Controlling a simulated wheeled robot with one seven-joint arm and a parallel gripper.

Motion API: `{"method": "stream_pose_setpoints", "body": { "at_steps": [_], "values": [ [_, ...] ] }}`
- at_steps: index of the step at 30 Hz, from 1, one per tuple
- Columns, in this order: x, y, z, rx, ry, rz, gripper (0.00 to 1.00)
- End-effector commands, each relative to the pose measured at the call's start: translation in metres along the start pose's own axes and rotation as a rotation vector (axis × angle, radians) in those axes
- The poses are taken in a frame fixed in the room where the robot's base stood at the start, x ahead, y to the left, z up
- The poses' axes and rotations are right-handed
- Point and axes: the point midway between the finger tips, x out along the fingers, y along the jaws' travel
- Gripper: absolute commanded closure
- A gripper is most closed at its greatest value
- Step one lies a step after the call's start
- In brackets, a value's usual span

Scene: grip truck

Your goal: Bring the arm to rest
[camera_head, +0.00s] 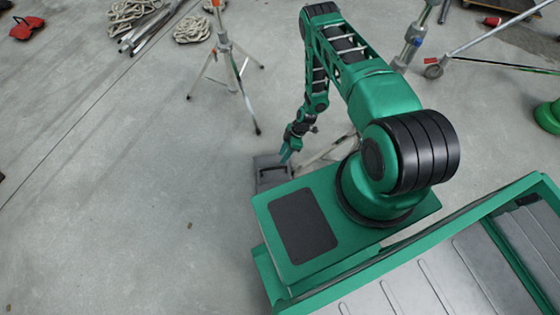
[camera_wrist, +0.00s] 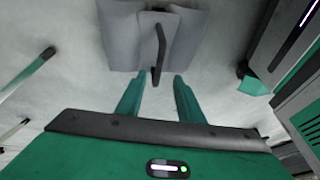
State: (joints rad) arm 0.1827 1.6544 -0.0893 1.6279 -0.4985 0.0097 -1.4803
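My green arm stands on its base in the head view, bent over at the elbow, with the forearm hanging down. My gripper (camera_head: 287,156) is low, just beyond my base's far edge. In the wrist view my gripper (camera_wrist: 159,80) has its two green fingers well apart. A grey case (camera_wrist: 119,38) with a dark handle (camera_wrist: 161,47) lies ahead of the fingers. The handle's near end shows between the fingertips; I cannot tell its depth or any contact. The case (camera_head: 268,178) is partly hidden by my base in the head view.
A tripod stand (camera_head: 228,60) is left of my arm. More metal stands (camera_head: 413,38) are at the upper right. Coiled rope (camera_head: 192,28), metal poles (camera_head: 146,30) and a red item (camera_head: 27,27) lie at the upper left. The concrete floor at left is largely clear.

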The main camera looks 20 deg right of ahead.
Motion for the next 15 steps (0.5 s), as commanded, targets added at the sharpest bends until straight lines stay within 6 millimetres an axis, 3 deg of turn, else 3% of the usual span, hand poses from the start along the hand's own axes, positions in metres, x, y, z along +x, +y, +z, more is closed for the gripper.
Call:
{"method": "stream_pose_setpoints", "body": {
  "at_steps": [6, 15],
  "values": [
    [-0.020, 0.001, 0.000, 0.000, 0.001, 0.001, 0.66],
    [-0.023, 0.000, 0.000, 0.001, 0.000, 0.000, 0.66]
  ]
}}
